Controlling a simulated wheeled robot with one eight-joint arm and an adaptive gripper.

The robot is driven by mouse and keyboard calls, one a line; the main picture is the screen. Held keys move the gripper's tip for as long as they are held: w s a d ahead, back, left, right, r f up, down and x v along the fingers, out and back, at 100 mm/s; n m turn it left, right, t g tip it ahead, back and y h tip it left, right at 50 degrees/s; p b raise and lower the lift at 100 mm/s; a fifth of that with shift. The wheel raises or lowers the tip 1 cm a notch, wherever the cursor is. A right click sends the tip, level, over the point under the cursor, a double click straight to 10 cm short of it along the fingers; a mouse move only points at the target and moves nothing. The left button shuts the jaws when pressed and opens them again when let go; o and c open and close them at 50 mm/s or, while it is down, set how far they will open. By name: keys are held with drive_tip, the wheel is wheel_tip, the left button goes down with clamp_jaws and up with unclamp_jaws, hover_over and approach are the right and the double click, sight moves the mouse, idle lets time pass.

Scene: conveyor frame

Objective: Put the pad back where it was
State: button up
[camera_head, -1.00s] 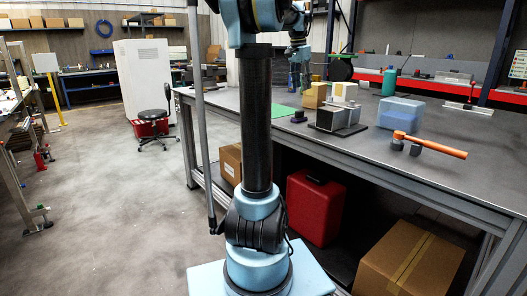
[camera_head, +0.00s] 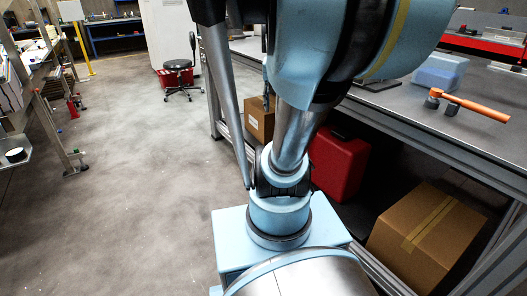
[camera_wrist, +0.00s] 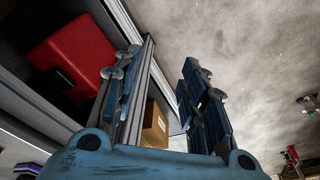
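I cannot make out a pad in either view now; my own arm covers much of the worktop in the head view. My gripper (camera_wrist: 160,95) shows in the wrist view with its two dark blue fingers spread apart. I see nothing held between them. Past the gap are the frame of the workbench, a cardboard box and grey floor. The workbench (camera_head: 395,118) stands on the right in the head view, with only part of its grey top visible.
On the bench are a translucent blue bin (camera_head: 440,71) and an orange-handled mallet (camera_head: 480,108). Below it are a red case (camera_head: 340,165), a large cardboard box (camera_head: 425,235) and a smaller box (camera_head: 260,120). A stool (camera_head: 178,66) stands on open floor at the left.

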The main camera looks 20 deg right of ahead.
drive_tip(key=s+a+f+n, duration=0.2)
drive_tip(key=s+a+f, duration=0.1)
drive_tip(key=f, duration=0.3)
drive_tip(key=s+a+f+n, duration=0.2)
drive_tip(key=s+a+f, duration=0.1)
drive_tip(key=s+f, duration=0.3)
drive_tip(key=shift+s+a+f+y, duration=0.25)
drive_tip(key=shift+a+f+y, duration=0.05)
drive_tip(key=shift+f, duration=0.15)
